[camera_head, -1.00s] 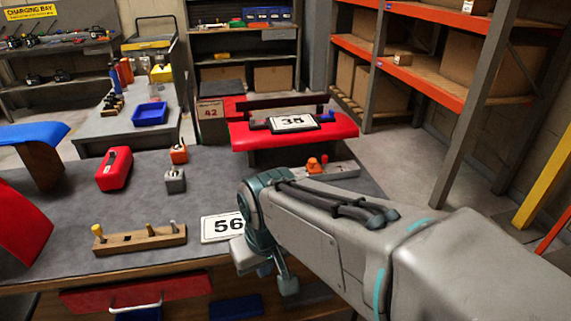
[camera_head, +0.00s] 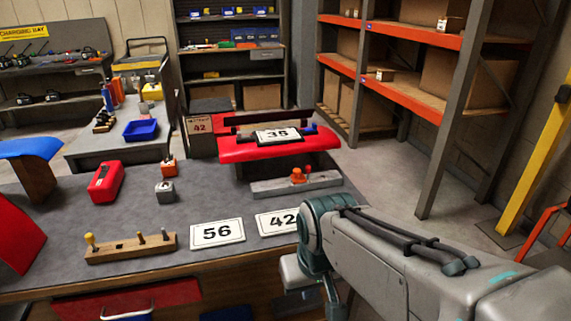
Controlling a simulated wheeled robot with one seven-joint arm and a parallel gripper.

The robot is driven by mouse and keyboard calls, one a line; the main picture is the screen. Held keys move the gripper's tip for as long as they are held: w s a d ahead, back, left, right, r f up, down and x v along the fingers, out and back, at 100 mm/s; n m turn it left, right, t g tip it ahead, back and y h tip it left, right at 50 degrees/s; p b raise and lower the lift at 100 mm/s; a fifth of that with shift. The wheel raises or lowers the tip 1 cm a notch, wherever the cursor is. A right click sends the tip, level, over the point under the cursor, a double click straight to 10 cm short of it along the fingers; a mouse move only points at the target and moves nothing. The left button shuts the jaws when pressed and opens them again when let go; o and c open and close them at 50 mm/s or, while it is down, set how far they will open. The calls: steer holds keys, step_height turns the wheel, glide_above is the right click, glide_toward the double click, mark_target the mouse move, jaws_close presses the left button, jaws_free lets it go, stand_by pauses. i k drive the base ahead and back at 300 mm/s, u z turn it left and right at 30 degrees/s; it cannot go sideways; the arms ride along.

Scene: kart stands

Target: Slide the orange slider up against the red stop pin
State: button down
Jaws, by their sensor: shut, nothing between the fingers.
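The orange slider (camera_head: 297,176) sits on a long pale grey rail (camera_head: 268,189) on the workbench, in front of the red padded seat. A small red upright pin (camera_head: 308,171) stands just to the right of the slider and looks like the stop pin. The two are very close in the picture, and I cannot tell whether they touch. My arm enters from the lower right and its joint is in front of the rail, nearer the camera. My gripper's fingers are not visible, and nothing of mine is seen touching the slider.
A wooden peg block (camera_head: 131,249), a red box (camera_head: 106,182) and a grey block (camera_head: 165,192) are to the left.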

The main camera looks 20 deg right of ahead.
mark_target(297, 177)
steer(key=i, duration=0.95)
